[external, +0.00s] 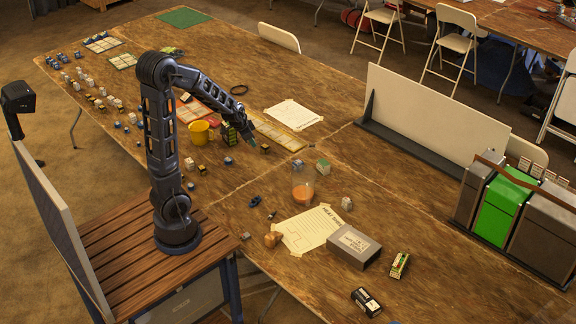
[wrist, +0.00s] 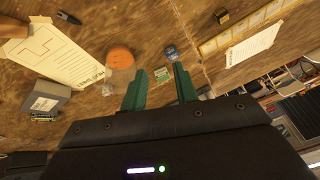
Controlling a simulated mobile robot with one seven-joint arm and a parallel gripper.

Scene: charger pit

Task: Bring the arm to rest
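My arm (external: 160,130) stands on a wooden-slatted stand and is bent over at its elbow. Its forearm slopes down to the right over the big wooden table (external: 230,215). My gripper (external: 250,136) hangs above the middle of the table. In the wrist view its two green fingers (wrist: 159,80) are spread apart with nothing held between them. Far below, past the fingertips, a small green-topped block and a blue item lie on the table. The exact height of the gripper above the table is hard to tell.
A yellow mug (external: 199,133) and a dark block are close to the forearm. An orange cup (external: 303,192), a grey box (external: 353,246) and a paper sheet (external: 312,231) lie nearer the front. A white upright panel (external: 436,111) and a green-and-grey bin unit (external: 505,208) stand right.

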